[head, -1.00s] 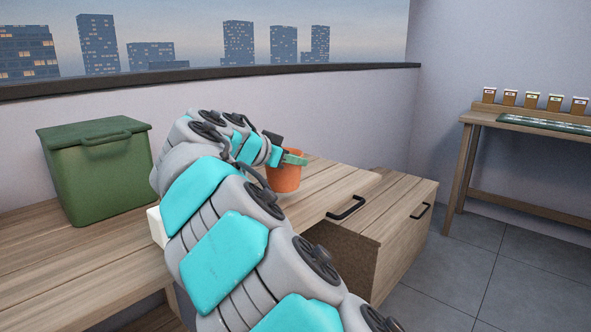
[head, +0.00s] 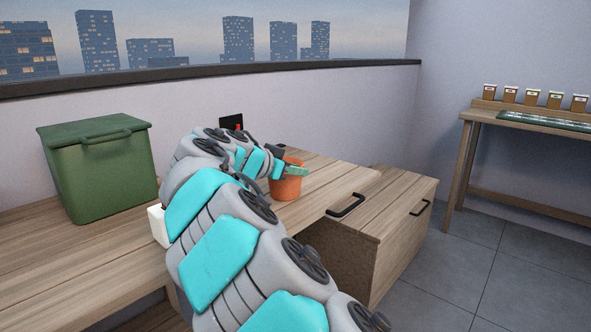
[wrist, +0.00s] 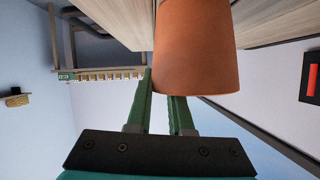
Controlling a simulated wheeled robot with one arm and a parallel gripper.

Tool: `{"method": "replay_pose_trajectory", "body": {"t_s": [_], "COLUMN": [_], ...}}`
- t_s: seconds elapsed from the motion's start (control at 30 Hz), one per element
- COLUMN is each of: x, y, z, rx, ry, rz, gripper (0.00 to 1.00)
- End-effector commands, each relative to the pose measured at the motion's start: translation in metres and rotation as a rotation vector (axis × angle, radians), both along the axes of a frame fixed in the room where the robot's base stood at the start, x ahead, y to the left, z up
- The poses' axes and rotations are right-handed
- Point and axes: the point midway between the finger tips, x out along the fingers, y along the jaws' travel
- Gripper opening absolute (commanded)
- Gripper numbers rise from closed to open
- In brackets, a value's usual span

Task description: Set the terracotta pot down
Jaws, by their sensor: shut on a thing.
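The terracotta pot (head: 287,186) is upright at the far part of the wooden bench (head: 80,262). My gripper (head: 293,169) is shut on the pot's rim, with its green fingers at the top of the pot. In the wrist view the pot (wrist: 197,45) fills the upper middle, and the gripper fingers (wrist: 157,85) meet its wall near the rim. The pot's base is at or just above the bench top; I cannot tell if it touches.
A green lidded bin (head: 98,172) stands at the left of the bench. A white block (head: 157,226) is partly hidden by my arm. A wooden cabinet (head: 405,195) adjoins the bench on the right. A side table (head: 530,133) holds several small boxes. Bench top right of the pot is clear.

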Motion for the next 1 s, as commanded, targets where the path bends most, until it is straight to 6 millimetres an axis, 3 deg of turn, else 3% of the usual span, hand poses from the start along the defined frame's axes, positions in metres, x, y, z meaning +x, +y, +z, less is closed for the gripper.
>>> {"method": "replay_pose_trajectory", "body": {"t_s": [0.07, 0.1, 0.37, 0.73, 1.0], "x": [0.0, 0.0, 0.0, -0.004, -0.041], "y": [0.0, 0.0, 0.0, 0.004, 0.03], "z": [-0.002, -0.001, -0.001, 0.003, 0.024], "rx": [0.0, 0.001, 0.0, 0.001, 0.002], "ry": [-0.002, -0.001, 0.0, -0.002, -0.007], "rz": [0.0, 0.001, 0.001, 0.002, 0.006], "gripper": [0.0, 0.23, 0.51, 0.51, 0.51]}}
